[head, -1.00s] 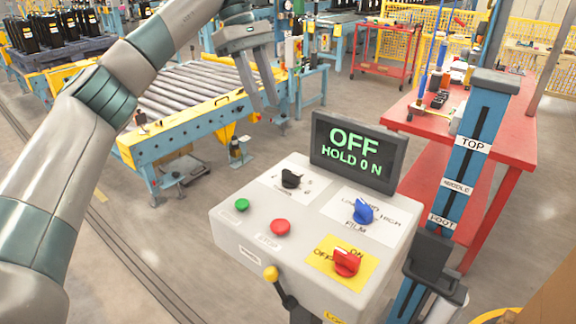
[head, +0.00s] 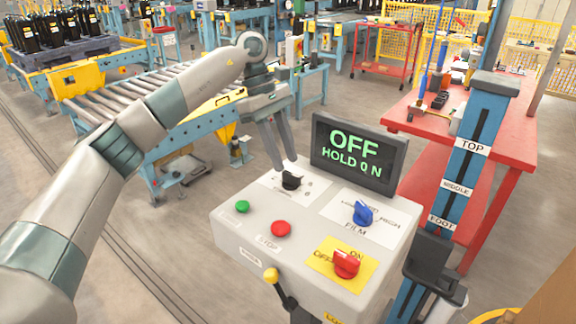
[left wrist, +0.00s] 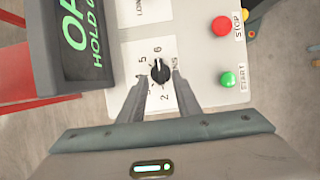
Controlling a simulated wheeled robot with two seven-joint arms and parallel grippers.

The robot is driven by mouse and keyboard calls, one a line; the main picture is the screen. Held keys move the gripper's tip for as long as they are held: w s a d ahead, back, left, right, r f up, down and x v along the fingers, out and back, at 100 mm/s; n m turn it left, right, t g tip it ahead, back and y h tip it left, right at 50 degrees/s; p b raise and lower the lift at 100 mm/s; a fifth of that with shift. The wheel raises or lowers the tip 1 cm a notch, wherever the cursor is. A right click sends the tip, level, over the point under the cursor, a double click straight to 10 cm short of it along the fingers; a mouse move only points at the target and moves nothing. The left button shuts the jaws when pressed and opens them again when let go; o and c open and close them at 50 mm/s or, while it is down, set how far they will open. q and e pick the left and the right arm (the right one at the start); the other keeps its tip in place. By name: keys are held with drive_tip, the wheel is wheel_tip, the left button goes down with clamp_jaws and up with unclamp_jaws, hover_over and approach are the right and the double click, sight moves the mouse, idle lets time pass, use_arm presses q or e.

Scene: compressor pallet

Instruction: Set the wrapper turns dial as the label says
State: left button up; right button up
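The black turns dial (head: 291,181) sits on a white plate on the grey control box (head: 240,229). In the left wrist view the dial (left wrist: 160,71) has the numbers 2, 5 and 6 readable around it; I cannot tell surely which one it points to. My left gripper (head: 283,163) reaches down over the dial from behind. In the left wrist view its fingers (left wrist: 161,78) are apart, one on each side of the dial, with no clear contact. The screen (head: 358,149) reads OFF, HOLD 0 N. I see no label giving a turns number. My right gripper is out of view.
The box also carries a green start button (head: 242,206), a red stop button (head: 281,228), a blue film knob (head: 362,213) and a red off/on switch (head: 346,263). A yellow-tipped lever (head: 272,275) is in front. A blue post (head: 467,165) stands at the right.

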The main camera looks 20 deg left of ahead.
sight(289, 173)
use_arm(q)
drive_tip(key=shift+x, duration=1.95)
clamp_jaws()
